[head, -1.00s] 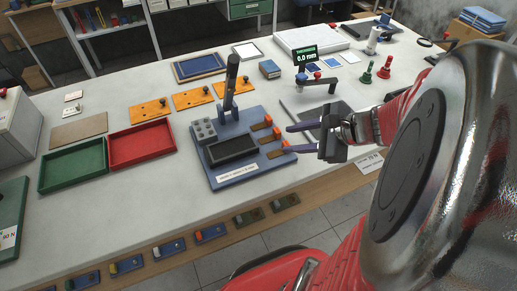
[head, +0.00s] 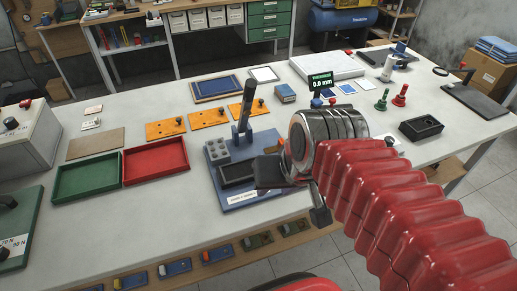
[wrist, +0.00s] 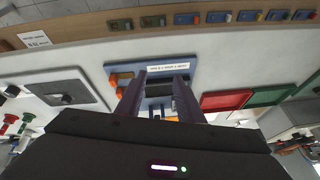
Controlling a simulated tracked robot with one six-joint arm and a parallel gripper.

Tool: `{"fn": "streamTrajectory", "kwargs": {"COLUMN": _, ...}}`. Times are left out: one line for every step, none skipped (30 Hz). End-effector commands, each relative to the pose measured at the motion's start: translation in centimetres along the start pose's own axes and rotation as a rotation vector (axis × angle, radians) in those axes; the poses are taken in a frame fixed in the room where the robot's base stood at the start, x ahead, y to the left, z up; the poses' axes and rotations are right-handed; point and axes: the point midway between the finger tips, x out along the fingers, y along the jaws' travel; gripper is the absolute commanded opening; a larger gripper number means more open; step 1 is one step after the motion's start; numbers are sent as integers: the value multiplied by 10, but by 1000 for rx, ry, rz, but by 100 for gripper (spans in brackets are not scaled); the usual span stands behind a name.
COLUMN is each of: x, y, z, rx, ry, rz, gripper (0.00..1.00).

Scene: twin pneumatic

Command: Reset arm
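My gripper (wrist: 165,78) is open and empty. In the wrist view its two dark fingers stand apart in front of the blue fixture (wrist: 150,106); no contact shows. In the head view my arm covers the fixture's right side, and the fingertips cannot be made out. The blue fixture (head: 256,196) there has a dark rectangular recess (head: 238,170), a grey studded block (head: 217,150) and an upright dark lever (head: 247,103). Orange clamp parts (wrist: 123,76) on it show in the wrist view.
Red (head: 155,161) and green (head: 87,178) trays and orange plates (head: 208,117) stand left of my arm. A black tray (head: 421,127) and green (head: 382,101) and red (head: 400,95) knobbed pieces stand right. The thickness display (head: 320,82) stands behind my arm.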

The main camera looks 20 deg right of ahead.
Motion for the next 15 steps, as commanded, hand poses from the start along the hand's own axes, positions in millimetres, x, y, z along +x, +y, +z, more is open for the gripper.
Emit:
{"fn": "streamTrajectory", "kwargs": {"x": -6, "y": -3, "z": -1, "rx": -68, "ry": 24, "rz": 11, "gripper": 34}}
{"fn": "streamTrajectory", "kwargs": {"x": -8, "y": -4, "z": -1, "rx": -102, "ry": 36, "rz": 19, "gripper": 34}}
{"fn": "streamTrajectory", "kwargs": {"x": -11, "y": -5, "z": -2, "rx": -140, "ry": 49, "rz": 29, "gripper": 34}}
{"fn": "streamTrajectory", "kwargs": {"x": -13, "y": -5, "z": -2, "rx": -163, "ry": 57, "rz": 35, "gripper": 34}}
{"fn": "streamTrajectory", "kwargs": {"x": -14, "y": -5, "z": -3, "rx": -180, "ry": 63, "rz": 39, "gripper": 34}}
{"fn": "streamTrajectory", "kwargs": {"x": -15, "y": -5, "z": -3, "rx": -197, "ry": 69, "rz": 44, "gripper": 34}}
{"fn": "streamTrajectory", "kwargs": {"x": -16, "y": -5, "z": -4, "rx": -205, "ry": 71, "rz": 46, "gripper": 34}}
{"fn": "streamTrajectory", "kwargs": {"x": -16, "y": -5, "z": -4, "rx": -210, "ry": 73, "rz": 48, "gripper": 34}}
{"fn": "streamTrajectory", "kwargs": {"x": -16, "y": -5, "z": -4, "rx": -212, "ry": 73, "rz": 49, "gripper": 34}}
{"fn": "streamTrajectory", "kwargs": {"x": -16, "y": -5, "z": -4, "rx": -212, "ry": 73, "rz": 49, "gripper": 34}}
{"fn": "streamTrajectory", "kwargs": {"x": -16, "y": -5, "z": -4, "rx": -211, "ry": 73, "rz": 49, "gripper": 34}}
{"fn": "streamTrajectory", "kwargs": {"x": -16, "y": -5, "z": -4, "rx": -210, "ry": 73, "rz": 49, "gripper": 34}}
{"fn": "streamTrajectory", "kwargs": {"x": -16, "y": -5, "z": -4, "rx": -209, "ry": 72, "rz": 49, "gripper": 34}}
{"fn": "streamTrajectory", "kwargs": {"x": -16, "y": -5, "z": -4, "rx": -209, "ry": 72, "rz": 49, "gripper": 34}}
{"fn": "streamTrajectory", "kwargs": {"x": -16, "y": -5, "z": -4, "rx": -209, "ry": 72, "rz": 48, "gripper": 34}}
